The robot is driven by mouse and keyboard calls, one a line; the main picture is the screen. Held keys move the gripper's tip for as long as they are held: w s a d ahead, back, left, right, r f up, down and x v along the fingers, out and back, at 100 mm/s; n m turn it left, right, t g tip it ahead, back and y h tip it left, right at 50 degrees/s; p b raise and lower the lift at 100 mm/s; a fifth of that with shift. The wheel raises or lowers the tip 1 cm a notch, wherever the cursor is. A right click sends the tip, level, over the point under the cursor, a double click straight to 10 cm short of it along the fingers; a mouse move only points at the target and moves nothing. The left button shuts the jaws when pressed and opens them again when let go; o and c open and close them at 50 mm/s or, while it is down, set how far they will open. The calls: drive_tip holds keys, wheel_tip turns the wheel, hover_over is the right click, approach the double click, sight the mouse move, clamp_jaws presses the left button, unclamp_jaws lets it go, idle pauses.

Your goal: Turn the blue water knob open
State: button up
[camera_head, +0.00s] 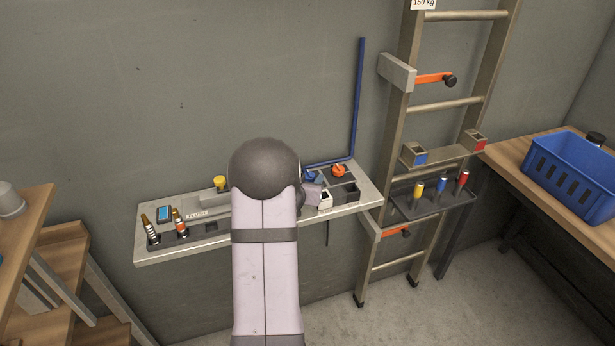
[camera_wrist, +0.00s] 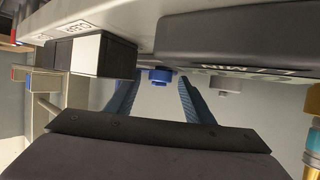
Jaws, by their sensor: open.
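The blue water knob (camera_head: 311,176) sits on the wall shelf, just right of my arm's dark round joint in the head view. It is small there and partly covered. In the wrist view the blue knob (camera_wrist: 160,76) appears beyond my gripper (camera_wrist: 158,90), roughly centred between its two blue fingers. The fingers are spread apart with nothing held between them. I cannot tell whether they touch the knob; a gap shows on both sides of it. In the head view my arm hides most of the gripper.
An orange knob (camera_head: 339,170) is close right of the blue one, near a blue pipe (camera_head: 358,100). A yellow knob (camera_head: 220,182) and hose fittings (camera_head: 180,222) are on the shelf (camera_head: 150,254) to the left. A ladder (camera_head: 398,130) and blue crate (camera_head: 572,172) stand right.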

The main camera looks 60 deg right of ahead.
drive_tip(key=shift+d+f, duration=0.15)
drive_tip(key=shift+d, duration=0.1)
drive_tip(key=shift+c, duration=0.3)
drive_tip(key=c, duration=1)
drive_tip(key=shift+w, duration=0.1)
